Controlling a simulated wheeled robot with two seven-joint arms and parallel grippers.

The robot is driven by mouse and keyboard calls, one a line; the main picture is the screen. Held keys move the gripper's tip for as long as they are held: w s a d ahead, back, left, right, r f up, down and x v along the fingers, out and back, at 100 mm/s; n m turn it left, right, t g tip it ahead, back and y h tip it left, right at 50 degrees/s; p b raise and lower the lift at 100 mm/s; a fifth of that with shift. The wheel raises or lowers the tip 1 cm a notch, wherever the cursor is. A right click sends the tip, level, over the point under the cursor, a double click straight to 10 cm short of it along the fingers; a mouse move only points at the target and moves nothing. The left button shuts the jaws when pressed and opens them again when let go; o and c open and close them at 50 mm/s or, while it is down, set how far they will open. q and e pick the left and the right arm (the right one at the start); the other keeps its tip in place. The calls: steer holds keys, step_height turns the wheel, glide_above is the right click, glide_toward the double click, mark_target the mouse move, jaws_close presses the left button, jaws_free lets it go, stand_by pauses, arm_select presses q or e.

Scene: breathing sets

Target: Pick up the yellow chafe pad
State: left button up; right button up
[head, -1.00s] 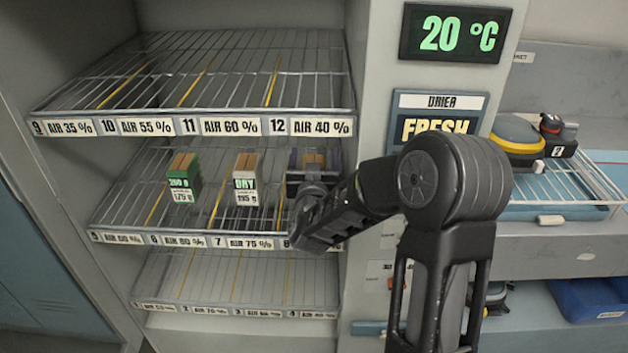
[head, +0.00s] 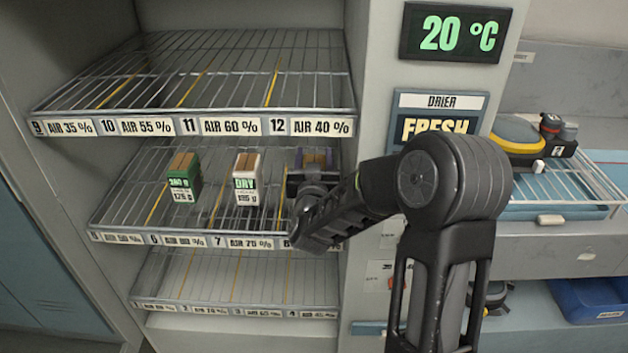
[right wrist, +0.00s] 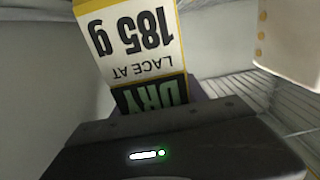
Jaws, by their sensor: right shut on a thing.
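My right gripper (head: 314,165) is in the middle shelf's right-hand bay, below the label AIR 40 %. Its fingers are shut on the yellow chafe pad (head: 315,157), a small upright block. In the right wrist view the yellow chafe pad (right wrist: 143,40) shows a white face with yellow edges and upside-down print reading DRY, LACE AT and 185 g. Its lower part is hidden by the gripper body, so I cannot tell whether it touches the shelf. My left gripper is out of view.
A white DRY block (head: 246,180) and a green block (head: 184,177) stand to the left on the same middle shelf (head: 120,222). The upper wire shelf (head: 230,70) is empty and close above. The cabinet's right wall (head: 375,60) is beside my arm.

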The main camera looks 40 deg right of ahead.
jaws_close()
steer(key=shift+r, duration=0.15)
step_height(320, 180, up, 10)
steer(key=shift+f+p, duration=0.1)
steer(key=shift+p, duration=0.25)
stand_by(0.6)
